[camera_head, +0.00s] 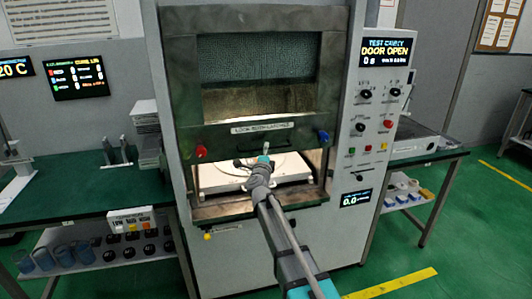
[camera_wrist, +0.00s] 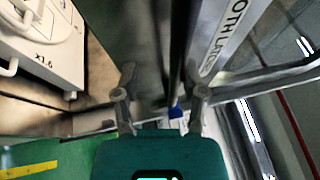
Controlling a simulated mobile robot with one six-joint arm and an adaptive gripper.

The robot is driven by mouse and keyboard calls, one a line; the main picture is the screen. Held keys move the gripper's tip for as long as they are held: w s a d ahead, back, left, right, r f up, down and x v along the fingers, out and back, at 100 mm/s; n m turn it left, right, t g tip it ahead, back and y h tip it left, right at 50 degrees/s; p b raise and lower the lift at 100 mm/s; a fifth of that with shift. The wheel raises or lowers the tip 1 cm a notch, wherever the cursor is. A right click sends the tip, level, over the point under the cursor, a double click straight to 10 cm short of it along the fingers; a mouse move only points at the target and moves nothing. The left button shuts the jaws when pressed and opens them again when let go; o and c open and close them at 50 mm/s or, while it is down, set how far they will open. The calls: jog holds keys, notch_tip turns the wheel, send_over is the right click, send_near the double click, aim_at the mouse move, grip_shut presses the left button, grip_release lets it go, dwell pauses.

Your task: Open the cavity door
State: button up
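The cavity door (camera_head: 255,120) is a dark green-grey panel with a mesh window and a label about latches. It is partly raised, with an open gap below its lower edge. A red knob (camera_head: 201,151) is at its lower left and a blue knob (camera_head: 323,136) at its lower right. My gripper (camera_head: 262,164) is in front of the door's lower edge. In the wrist view my gripper (camera_wrist: 161,98) has its fingers apart, with a dark bar-like edge between and beyond them. Contact with the door cannot be told.
A white unit (camera_head: 253,174) sits inside the cavity below the door; it also shows in the wrist view (camera_wrist: 45,40). The display (camera_head: 386,52) on the control panel reads "DOOR OPEN". Green-topped tables stand left (camera_head: 60,192) and right (camera_head: 430,158).

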jog(key=shift+s+a+f+b, duration=0.1)
jog(key=shift+s+f+b, duration=0.15)
jog(key=shift+f+b, duration=0.6)
jog(key=shift+s+d+f+b, duration=0.1)
jog(key=shift+s+f+b, duration=0.15)
jog(key=shift+f+b, duration=0.6)
jog(key=shift+s+a+f+b, duration=0.1)
jog(key=shift+s+f+b, duration=0.15)
jog(key=shift+f+b, duration=0.6)
jog(key=shift+f+p, duration=0.1)
jog(key=shift+p, duration=0.2)
jog(key=s+d+f+n+g+y+p, duration=0.35)
jog(key=s+f+n+g, duration=0.2)
jog(key=s+n, duration=0.35)
jog(key=s+d+f+n+g+y+p, duration=0.3)
jog(key=s+d+f+n+g+p, duration=0.15)
jog(key=s+n+g, duration=0.35)
jog(key=s+d+f+n+g+h+p, duration=0.1)
jog(key=s+d+g+h, duration=0.3)
jog(key=s+d, duration=1)
jog(key=s+n+g+p, duration=0.1)
jog(key=s+g, duration=0.1)
jog(key=s, duration=0.2)
jog(key=shift+d+n+h+p, duration=0.15)
jog(key=shift+n+h+p, duration=0.15)
jog(key=shift+n+h, duration=0.1)
